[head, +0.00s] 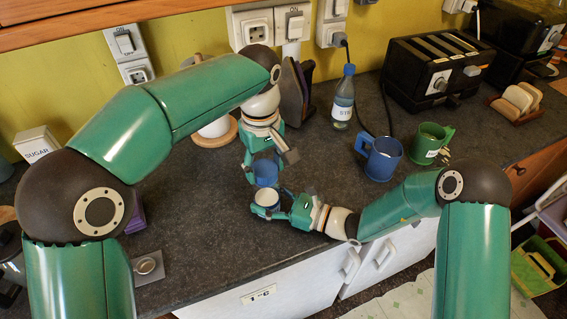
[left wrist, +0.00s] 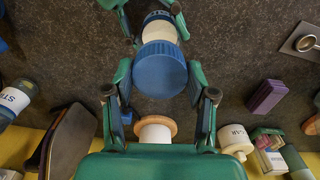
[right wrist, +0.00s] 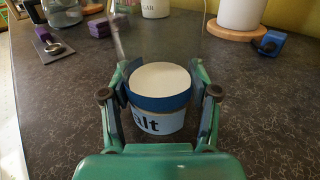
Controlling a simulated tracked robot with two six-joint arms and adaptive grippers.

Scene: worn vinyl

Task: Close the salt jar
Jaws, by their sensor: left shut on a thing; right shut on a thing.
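The salt jar (right wrist: 160,115) is light with a dark blue band near its top and dark letters, of which "alt" shows. Its top is white and uncovered in the right wrist view. My right gripper (head: 285,208) is shut on the jar's sides and holds it upright near the counter's front edge; the jar also shows in the head view (head: 267,200). My left gripper (head: 265,170) is shut on a blue round lid (left wrist: 160,70). In the head view the lid (head: 266,173) is above the jar, apart from it. The right wrist view does not show the lid.
A blue mug (head: 383,158), a green mug (head: 428,143) and a clear bottle (head: 343,100) stand to the right. A black toaster (head: 435,70) is at the back right. A sugar container (head: 36,144) is at the left.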

